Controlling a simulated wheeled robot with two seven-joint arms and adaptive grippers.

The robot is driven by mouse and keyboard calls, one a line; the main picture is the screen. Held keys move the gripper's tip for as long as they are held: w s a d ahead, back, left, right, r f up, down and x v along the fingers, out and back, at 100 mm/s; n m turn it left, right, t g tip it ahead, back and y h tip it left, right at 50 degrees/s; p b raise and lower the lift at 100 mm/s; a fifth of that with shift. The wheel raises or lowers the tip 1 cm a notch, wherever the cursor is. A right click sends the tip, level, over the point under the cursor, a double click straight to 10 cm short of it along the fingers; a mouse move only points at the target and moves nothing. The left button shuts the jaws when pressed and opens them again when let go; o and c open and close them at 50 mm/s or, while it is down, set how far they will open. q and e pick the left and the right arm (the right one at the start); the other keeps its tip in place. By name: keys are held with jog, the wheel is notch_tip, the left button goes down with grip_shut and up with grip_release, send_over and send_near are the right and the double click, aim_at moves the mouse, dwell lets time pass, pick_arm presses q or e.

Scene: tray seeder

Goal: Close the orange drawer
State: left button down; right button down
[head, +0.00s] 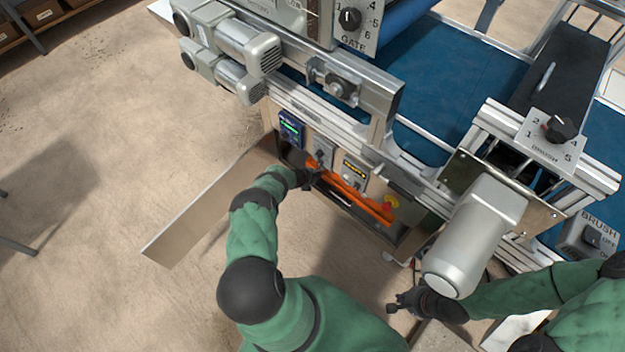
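The orange drawer (370,206) shows as a slanting orange strip in the low front of the machine, under the control boxes. How far it stands out is hard to tell from above. My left gripper (314,171) is at the drawer's left end, over or against the orange edge; whether it touches is unclear. Its fingers are small and dark, so open or shut cannot be told. My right gripper (396,304) is low, below the grey motor and away from the drawer. Its dark fingers are too small to read.
A flat beige panel (205,205) stands swung out at the left of the drawer bay. A large grey motor (475,235) juts out at the right. Floor at the left is mostly clear.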

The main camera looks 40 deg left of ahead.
pick_arm(q)
jog(key=shift+w, duration=0.45)
jog(key=shift+s+r, duration=0.1)
jog(key=shift+r, duration=0.05)
jog(key=v, duration=0.7)
dwell(0.7)
jog(key=shift+s, duration=0.15)
jog(key=shift+s, duration=0.1)
